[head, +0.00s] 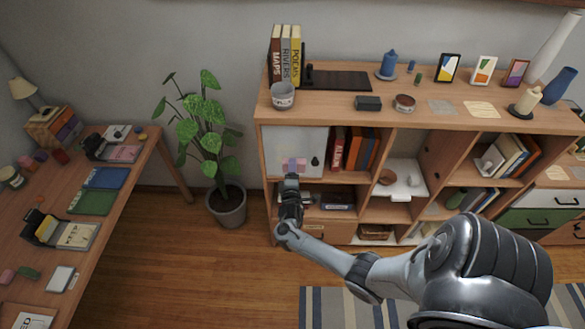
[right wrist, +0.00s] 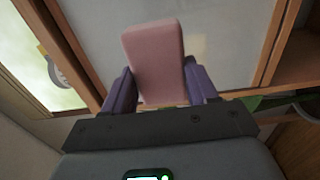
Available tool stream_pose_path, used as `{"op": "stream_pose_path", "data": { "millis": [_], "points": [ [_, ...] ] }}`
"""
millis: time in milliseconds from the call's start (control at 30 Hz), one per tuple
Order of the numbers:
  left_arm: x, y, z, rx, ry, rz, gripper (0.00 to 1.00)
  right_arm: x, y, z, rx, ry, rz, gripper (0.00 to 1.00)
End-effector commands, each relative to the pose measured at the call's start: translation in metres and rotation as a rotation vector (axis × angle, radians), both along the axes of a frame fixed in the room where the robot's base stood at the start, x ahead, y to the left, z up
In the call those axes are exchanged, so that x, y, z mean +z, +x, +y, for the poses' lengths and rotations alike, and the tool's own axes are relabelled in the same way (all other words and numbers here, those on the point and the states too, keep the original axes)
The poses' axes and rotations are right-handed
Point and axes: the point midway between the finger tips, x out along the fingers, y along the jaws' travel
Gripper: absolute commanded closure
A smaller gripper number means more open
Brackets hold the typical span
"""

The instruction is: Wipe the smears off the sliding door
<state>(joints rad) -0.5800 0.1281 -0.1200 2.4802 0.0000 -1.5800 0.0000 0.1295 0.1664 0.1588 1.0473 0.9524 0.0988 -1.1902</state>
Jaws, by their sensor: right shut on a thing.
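The sliding door (head: 298,143) is a pale panel over the upper left compartment of the wooden shelf; it also fills the middle of the right wrist view (right wrist: 225,45). My right gripper (head: 292,169) is shut on a pink sponge-like block (right wrist: 154,55), which stands out between its two purple fingers. The block is in front of the lower left part of the door; I cannot tell whether it touches. A faint pale smear (right wrist: 198,46) shows beside the block in the right wrist view. A small dark mark or handle (head: 315,161) is right of the gripper. My left gripper is out of view.
The shelf top (head: 330,101) holds books, a grey cup (head: 283,95), candles and frames. A potted plant (head: 226,204) stands left of the shelf. A desk (head: 105,200) with several items is at the left.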

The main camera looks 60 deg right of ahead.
Motion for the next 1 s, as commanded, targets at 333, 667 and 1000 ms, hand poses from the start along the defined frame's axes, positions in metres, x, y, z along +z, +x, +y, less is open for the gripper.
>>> {"op": "stream_pose_path", "data": {
  "millis": [333, 667, 1000],
  "points": [
    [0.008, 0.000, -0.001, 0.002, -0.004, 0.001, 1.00, 0.002, -0.004, 0.009, 0.000, 0.000, 0.001, 0.71],
    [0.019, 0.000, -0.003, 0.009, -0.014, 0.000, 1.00, 0.001, -0.012, 0.027, 0.000, 0.000, 0.001, 0.71],
    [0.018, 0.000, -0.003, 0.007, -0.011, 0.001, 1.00, -0.002, -0.013, 0.027, -0.002, 0.000, 0.001, 0.71]
  ]
}}
